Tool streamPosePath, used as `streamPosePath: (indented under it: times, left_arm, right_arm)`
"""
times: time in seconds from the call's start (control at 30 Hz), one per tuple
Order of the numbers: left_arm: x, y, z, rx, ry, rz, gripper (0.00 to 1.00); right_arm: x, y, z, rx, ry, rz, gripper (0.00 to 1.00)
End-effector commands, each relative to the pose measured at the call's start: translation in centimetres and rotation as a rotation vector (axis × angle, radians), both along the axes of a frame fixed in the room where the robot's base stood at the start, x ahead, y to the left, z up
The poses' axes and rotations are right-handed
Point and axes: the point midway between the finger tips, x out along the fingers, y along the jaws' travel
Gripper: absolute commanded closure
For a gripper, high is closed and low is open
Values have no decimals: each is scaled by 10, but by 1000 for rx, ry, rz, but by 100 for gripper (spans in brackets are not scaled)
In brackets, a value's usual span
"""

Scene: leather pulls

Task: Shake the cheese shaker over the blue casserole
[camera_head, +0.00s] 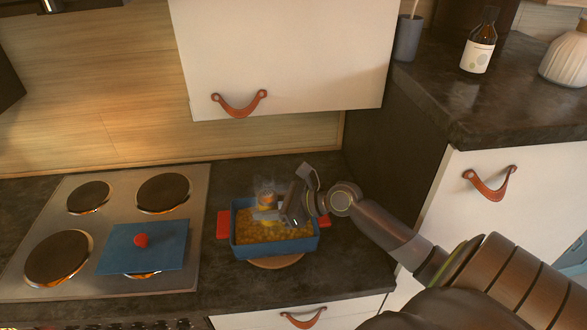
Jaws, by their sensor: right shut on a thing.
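The blue casserole (239,248) stands on the dark counter, right of the hob, with a red handle on each side and yellowish food inside. The cheese shaker (266,187) looks like a small clear container with an orange and yellow patch. My right gripper (268,214) reaches in from the right and is shut on the shaker above the casserole. The gripper body hides part of the casserole's right side. The shaker's exact tilt is hard to tell. My left gripper is not in view.
The blue lid (145,246) with a red knob lies on the hob (110,215). A round wooden trivet (277,262) shows under the casserole. A white cabinet (280,55) hangs behind. A brown bottle (479,45) and a white vase (566,58) stand on the right counter.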

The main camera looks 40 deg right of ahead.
Motion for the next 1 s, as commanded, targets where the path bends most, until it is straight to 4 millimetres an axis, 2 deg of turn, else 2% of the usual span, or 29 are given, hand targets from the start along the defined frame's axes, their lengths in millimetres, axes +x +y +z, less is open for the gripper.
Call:
streamPosePath:
  times: [0.03, 0.1, 0.2, 0.33, 0.57, 1.0]
  left_arm:
    - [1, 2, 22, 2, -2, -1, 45]
    - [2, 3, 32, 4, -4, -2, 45]
    - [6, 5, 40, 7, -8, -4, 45]
    - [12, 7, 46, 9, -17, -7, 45]
    - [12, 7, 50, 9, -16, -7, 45]
    - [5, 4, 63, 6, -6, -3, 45]
  right_arm:
    - [10, -18, 7, 2, 4, -50, 83]
    - [20, -38, 1, 2, 4, -106, 83]
    - [28, -58, -6, 3, 2, -162, 83]
    - [32, -73, -13, 2, 0, -201, 83]
    - [33, -77, -16, -31, -12, -217, 83]
    - [30, -64, -19, -332, -108, -215, 83]
